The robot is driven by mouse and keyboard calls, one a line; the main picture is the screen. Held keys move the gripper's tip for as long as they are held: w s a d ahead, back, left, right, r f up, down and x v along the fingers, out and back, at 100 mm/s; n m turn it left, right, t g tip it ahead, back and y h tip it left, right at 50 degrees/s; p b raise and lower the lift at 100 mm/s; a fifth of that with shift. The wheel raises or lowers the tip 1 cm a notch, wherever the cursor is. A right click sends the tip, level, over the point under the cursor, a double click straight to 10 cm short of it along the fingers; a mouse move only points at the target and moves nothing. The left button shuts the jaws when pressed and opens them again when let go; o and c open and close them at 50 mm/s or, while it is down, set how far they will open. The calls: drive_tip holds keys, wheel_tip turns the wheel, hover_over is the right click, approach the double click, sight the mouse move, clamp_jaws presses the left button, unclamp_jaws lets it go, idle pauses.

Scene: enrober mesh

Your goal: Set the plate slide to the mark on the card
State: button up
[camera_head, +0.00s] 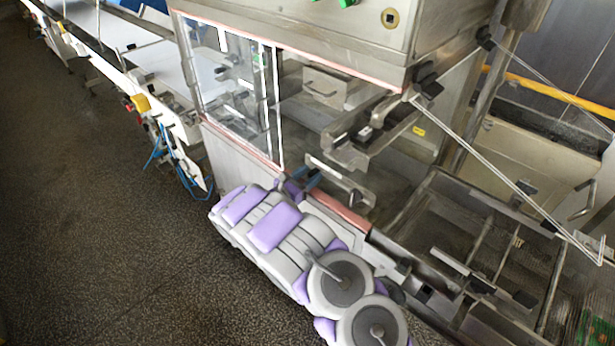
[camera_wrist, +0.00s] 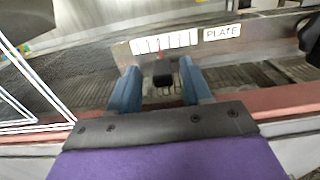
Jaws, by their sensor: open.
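In the wrist view, a dark block (camera_wrist: 163,73), apparently the plate slide's knob, stands below a pale strip with upright divisions (camera_wrist: 168,43). A thin red mark shows near the strip's left part. A white label reading PLATE (camera_wrist: 222,32) is to the right of the strip. My gripper (camera_wrist: 158,70) is open, its blue fingers on either side of the dark block with gaps showing; I cannot tell whether either touches it. In the head view, my gripper (camera_head: 303,183) is beside the machine's opening, and the knob and markings are too small to make out.
The machine's red-edged front rail (camera_head: 340,212) runs just below my gripper. A clear glazed panel (camera_head: 232,85) stands to the left. An open metal frame and mesh bed (camera_head: 490,245) lies to the right. The dark floor (camera_head: 90,210) at left is clear.

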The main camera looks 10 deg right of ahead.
drive_tip(key=shift+d, duration=0.15)
drive_tip(key=shift+c, duration=0.9)
clamp_jaws()
